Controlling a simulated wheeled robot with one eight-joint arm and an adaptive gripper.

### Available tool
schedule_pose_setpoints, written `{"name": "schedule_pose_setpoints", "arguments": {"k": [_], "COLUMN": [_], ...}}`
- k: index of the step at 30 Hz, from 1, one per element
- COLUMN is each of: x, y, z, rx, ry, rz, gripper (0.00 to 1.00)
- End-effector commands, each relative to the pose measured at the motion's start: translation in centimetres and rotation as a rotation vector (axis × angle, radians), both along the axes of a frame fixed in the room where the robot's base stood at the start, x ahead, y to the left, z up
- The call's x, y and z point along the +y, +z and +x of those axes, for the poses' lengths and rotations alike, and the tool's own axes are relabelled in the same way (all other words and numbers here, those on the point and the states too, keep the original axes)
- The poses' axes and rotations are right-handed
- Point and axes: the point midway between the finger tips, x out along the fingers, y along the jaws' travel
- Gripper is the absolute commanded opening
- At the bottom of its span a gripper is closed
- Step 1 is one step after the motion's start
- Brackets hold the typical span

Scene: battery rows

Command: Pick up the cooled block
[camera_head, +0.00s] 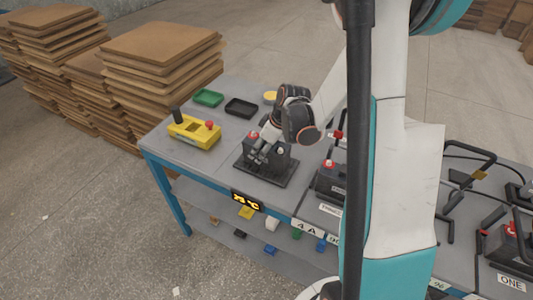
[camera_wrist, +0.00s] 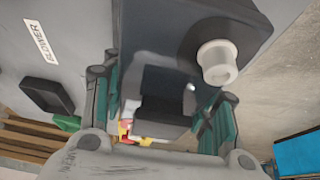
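A dark grey block (camera_head: 277,151) with a red terminal and a dark terminal stands on a flat black base (camera_head: 262,173) on the table. An orange display (camera_head: 247,200) on the table edge below it reads about 75 °C. My gripper (camera_head: 262,148) is at the block, over its top and near side, partly hiding it. In the wrist view the dark block (camera_wrist: 165,40), with a pale round terminal (camera_wrist: 217,62), fills the upper middle. My gripper's fingers (camera_wrist: 165,112) are spread wide there, with dark surfaces between them. Whether the pads touch the block is unclear.
A yellow box (camera_head: 194,132) with a black knob and red button stands left. Green (camera_head: 208,98) and black (camera_head: 241,108) trays lie behind. Another battery (camera_head: 330,180) and black-handled fixtures (camera_head: 462,178) stand right. Stacked boards (camera_head: 160,75) are behind left. Small coloured things lie on the lower shelf.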

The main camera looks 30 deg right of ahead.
Motion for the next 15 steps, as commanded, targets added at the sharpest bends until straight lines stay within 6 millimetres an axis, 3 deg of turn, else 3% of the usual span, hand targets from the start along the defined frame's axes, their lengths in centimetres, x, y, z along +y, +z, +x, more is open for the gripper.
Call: {"name": "schedule_pose_setpoints", "arguments": {"k": [1, 4, 15], "x": [0.01, 0.00, 0.01], "y": [0.00, 0.00, 0.45], "z": [0.01, 0.01, 0.03], "rx": [0.000, 0.000, -0.001], "ry": [0.000, 0.000, 0.000], "rz": [0.000, 0.000, 0.001], "gripper": [0.21, 0.00, 0.00]}}
